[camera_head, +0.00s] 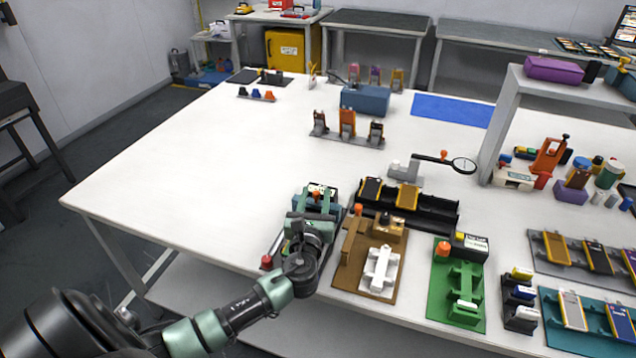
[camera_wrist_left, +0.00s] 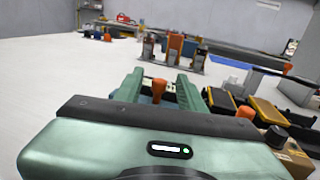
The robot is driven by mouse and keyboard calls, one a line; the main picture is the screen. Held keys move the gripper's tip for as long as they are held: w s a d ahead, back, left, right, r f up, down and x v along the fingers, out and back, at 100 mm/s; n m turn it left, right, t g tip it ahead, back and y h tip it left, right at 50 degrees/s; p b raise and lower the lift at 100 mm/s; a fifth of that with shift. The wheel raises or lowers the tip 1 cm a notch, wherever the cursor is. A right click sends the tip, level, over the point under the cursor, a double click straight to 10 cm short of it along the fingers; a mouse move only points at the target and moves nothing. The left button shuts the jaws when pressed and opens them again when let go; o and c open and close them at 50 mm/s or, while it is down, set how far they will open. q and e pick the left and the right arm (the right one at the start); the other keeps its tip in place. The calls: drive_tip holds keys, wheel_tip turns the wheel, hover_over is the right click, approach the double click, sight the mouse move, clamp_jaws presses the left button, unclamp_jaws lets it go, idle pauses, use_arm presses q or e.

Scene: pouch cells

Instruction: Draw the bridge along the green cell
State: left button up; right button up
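My left gripper (camera_head: 314,207) is over a dark and blue station (camera_head: 329,189) at the table's front edge, hiding most of it. In the left wrist view its two green fingers (camera_wrist_left: 160,82) stand apart. An orange knob (camera_wrist_left: 158,88) shows between them, with gaps on both sides; its base is hidden. I cannot make out a bridge or a green cell for certain. A green fixture (camera_head: 463,288) with an orange knob (camera_head: 443,249) stands to the right. My right gripper is not in view.
A brown board (camera_head: 350,270) with a white part (camera_head: 380,270) and a black tray (camera_head: 430,208) lie right of my gripper. A magnifier (camera_head: 463,165) and a rack with several clips (camera_head: 347,137) stand farther back. The table's left side is clear.

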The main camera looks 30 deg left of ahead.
sight(318, 185)
use_arm(q)
drive_tip(key=shift+x, duration=2.4)
drive_tip(key=shift+f, duration=0.1)
clamp_jaws()
